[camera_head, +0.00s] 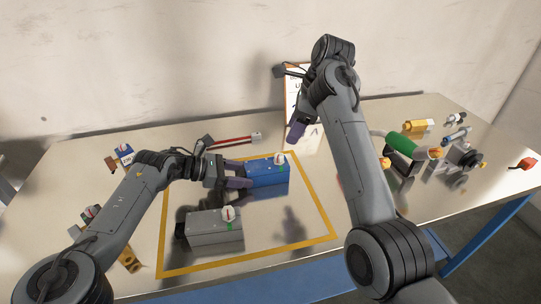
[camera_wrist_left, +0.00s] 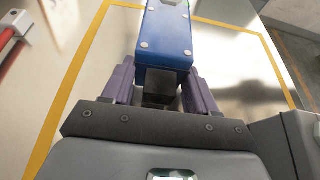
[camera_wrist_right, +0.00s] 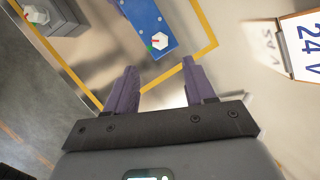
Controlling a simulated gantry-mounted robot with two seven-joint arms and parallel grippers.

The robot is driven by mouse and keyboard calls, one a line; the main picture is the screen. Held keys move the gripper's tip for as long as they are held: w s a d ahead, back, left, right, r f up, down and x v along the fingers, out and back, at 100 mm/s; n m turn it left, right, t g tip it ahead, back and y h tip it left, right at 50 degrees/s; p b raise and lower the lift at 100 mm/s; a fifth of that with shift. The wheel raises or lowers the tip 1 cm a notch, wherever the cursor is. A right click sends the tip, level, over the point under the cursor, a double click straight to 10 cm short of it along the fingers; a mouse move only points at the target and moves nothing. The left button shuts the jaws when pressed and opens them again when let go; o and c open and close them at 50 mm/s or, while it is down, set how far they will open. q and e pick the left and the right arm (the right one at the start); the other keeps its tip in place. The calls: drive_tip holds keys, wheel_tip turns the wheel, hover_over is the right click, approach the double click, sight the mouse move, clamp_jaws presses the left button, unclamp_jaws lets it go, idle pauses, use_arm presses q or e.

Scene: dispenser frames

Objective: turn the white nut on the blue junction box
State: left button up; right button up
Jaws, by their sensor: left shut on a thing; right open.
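The blue junction box (camera_head: 264,176) lies inside the yellow outline on the table, with the white nut (camera_head: 280,159) on top near its far right end. My left gripper (camera_head: 243,177) is shut on the box's near left end. The left wrist view shows its purple fingers (camera_wrist_left: 161,72) either side of a dark end piece (camera_wrist_left: 160,90) of the blue box. My right gripper (camera_head: 294,131) is raised behind and to the right of the box.
A grey box (camera_head: 215,234) with another white nut (camera_head: 228,213) stands in front of the blue box. A "24 V" board (camera_wrist_right: 305,45) stands at the back. A red-handled tool (camera_head: 233,139) lies behind. Several tools and parts, including a green cylinder (camera_head: 402,144), lie at right.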

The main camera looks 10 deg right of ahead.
drive_tip(key=a+n+h, duration=0.1)
drive_tip(key=n, duration=0.3)
drive_tip(key=n+t+h, duration=0.1)
drive_tip(key=n+h, duration=0.5)
drive_tip(key=n, duration=0.2)
approach(279, 154)
drive_tip(key=shift+y, duration=0.3)
drive_tip(key=x, duration=0.8)
drive_tip(key=shift+d+f, duration=0.15)
drive_tip(key=shift+d, duration=0.15)
clamp_jaws()
